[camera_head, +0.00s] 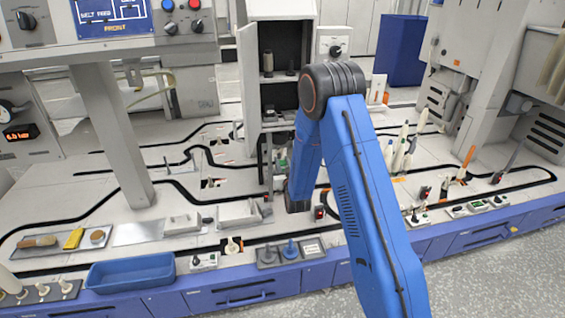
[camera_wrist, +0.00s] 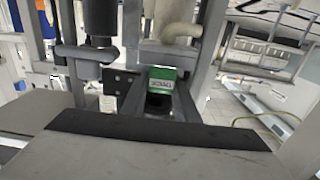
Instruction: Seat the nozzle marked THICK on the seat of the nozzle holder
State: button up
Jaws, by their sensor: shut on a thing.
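My gripper (camera_wrist: 158,90) shows in the wrist view, with its two dark fingers running forward from the grey body. It is shut on a small green-labelled piece (camera_wrist: 162,74) between the fingertips. The label carries print too small to read, so I cannot tell whether it says THICK. Behind the fingertips are grey pipes and a pale curved pipe. In the head view my blue arm reaches toward the open grey cabinet and hides the gripper. I cannot make out the nozzle holder or its seat for certain.
The open grey cabinet (camera_head: 253,67) stands behind my arm, with dark fittings inside. A grey post (camera_head: 112,140) rises at left. Several pale upright pieces stand right of my arm.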

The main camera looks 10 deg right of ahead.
dwell(0.4)
jog(key=o, duration=1.1)
jog(key=shift+s+f, duration=0.1)
